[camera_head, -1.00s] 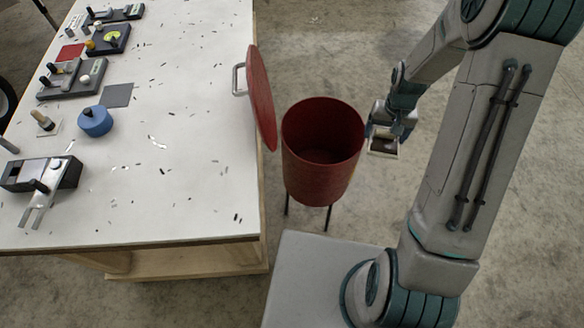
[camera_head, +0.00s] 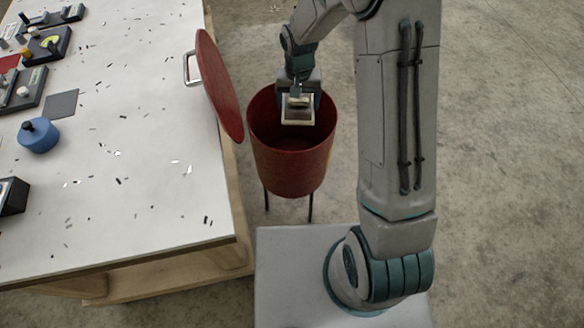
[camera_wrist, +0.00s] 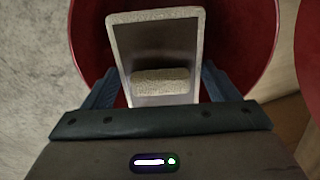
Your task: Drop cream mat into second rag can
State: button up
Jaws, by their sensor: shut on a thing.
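The cream mat (camera_head: 297,122) is held in my gripper (camera_head: 298,98) over the mouth of the rag can (camera_head: 290,165). In the wrist view the mat (camera_wrist: 155,15) shows as a cream rim around a darker grey face, with a pale block across its near part. My fingers are shut on it from both sides. The can is round and dark red, stands on thin legs, and is open. Its red lid (camera_head: 218,85) stands tilted at the left with a metal handle. The mat's height relative to the can's rim is hard to tell. Only one can is in view.
A white table (camera_head: 140,190) with scattered dark slivers lies left of the can, close to the lid. A blue knobbed pot (camera_head: 38,138), a grey square (camera_head: 62,104) and several dark fixtures sit on its left side. Concrete floor is clear at right.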

jog(key=shift+f+b, duration=0.55)
jog(key=shift+f, duration=0.75)
jog(key=o, duration=1)
jog(key=shift+r, duration=0.15)
notch_tip(320, 180, up, 14)
jog(key=shift+f, duration=0.2)
